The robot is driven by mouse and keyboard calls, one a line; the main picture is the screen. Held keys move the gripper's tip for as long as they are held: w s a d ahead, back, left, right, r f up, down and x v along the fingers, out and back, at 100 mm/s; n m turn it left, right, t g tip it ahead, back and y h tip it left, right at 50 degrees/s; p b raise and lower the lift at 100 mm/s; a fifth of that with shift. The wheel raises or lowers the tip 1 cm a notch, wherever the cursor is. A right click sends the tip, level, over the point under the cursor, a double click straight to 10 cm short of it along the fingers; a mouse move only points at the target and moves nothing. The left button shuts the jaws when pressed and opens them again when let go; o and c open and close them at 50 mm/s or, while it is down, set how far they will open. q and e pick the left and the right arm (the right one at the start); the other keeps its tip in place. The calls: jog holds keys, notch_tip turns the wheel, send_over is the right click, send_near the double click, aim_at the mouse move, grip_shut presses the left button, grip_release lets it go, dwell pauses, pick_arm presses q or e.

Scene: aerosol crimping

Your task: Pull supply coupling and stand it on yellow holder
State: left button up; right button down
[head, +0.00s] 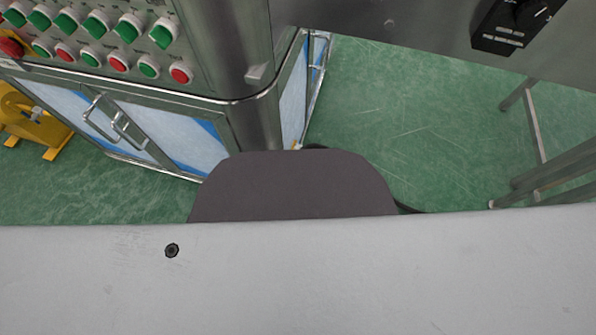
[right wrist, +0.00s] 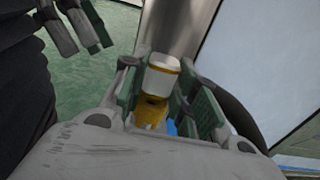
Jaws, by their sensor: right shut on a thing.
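In the right wrist view my right gripper (right wrist: 160,74) is shut on a yellow piece with a white, rounded end (right wrist: 162,64), between its green pads. It looks like the supply coupling, but the view is too small to be sure. A small blue patch (right wrist: 171,128) shows beside its lower part. Grey fingers of what looks like my left gripper (right wrist: 80,24) show at the top left, apart from the right one; their opening is unclear. No gripper shows in the head view. I cannot make out a separate yellow holder in either view.
The head view shows a steel cabinet with a panel of green and red buttons (head: 127,28) at the left. A black control box (head: 515,22) is at the top right. Green floor (head: 400,110) is open between.

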pick_arm(q)
jog(key=shift+w+r, duration=0.3)
jog(key=shift+w, duration=0.15)
jog(key=shift+s, duration=0.2)
jog(key=shift+s+f, duration=0.3)
jog(key=shift+s, duration=0.15)
jog(key=shift+w, duration=0.1)
pick_arm(e)
jog(key=shift+p, duration=0.45)
pick_arm(q)
jog(key=shift+w+r, duration=0.55)
jog(key=shift+r, duration=0.15)
jog(key=shift+s+f, duration=0.1)
jog(key=shift+s+f, duration=0.3)
jog(key=shift+s, duration=0.25)
